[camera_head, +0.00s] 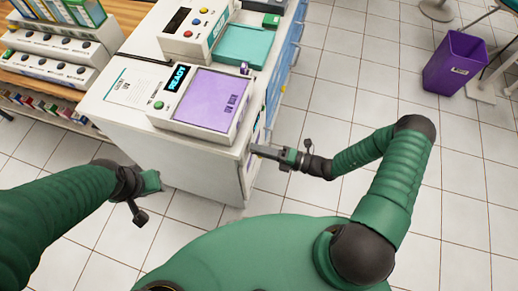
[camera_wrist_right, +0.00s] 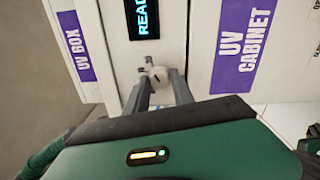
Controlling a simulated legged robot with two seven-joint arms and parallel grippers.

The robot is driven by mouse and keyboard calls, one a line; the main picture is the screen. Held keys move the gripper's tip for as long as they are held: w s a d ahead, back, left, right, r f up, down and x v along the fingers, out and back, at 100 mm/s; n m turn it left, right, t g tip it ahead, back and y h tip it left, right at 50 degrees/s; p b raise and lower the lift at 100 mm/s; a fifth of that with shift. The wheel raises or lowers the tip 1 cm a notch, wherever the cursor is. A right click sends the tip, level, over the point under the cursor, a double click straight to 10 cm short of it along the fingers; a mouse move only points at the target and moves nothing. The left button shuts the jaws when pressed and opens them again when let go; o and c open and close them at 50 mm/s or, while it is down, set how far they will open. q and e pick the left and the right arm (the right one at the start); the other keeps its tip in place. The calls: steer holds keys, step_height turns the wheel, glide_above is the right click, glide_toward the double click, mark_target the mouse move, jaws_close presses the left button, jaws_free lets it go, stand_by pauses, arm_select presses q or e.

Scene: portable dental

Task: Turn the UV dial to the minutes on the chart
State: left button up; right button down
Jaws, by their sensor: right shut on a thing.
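The dial sits below a lit display (camera_wrist_right: 142,18) whose text is cut off to "READ". In the head view the dial is hidden. A printed sheet (camera_head: 130,86), perhaps the chart, lies on the cabinet top, too small to read. My left gripper (camera_head: 148,184) hangs left of the cabinet, away from it; its jaws are unclear.
A UV unit with a purple panel (camera_head: 208,97) and a READY display (camera_head: 177,78) stands on the cabinet. Behind it are another device (camera_head: 196,22) and a teal tray (camera_head: 245,44). Shelves stand at left, a purple bin (camera_head: 455,62) at right. The tiled floor between is clear.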

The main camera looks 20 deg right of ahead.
steer(key=shift+w, duration=0.1)
stand_by(0.3)
steer(key=c, duration=1.5)
jaws_free()
steer(key=o, duration=0.4)
steer(key=shift+w+f, duration=0.1)
steer(key=b+v, duration=0.1)
steer(key=v, duration=1.6)
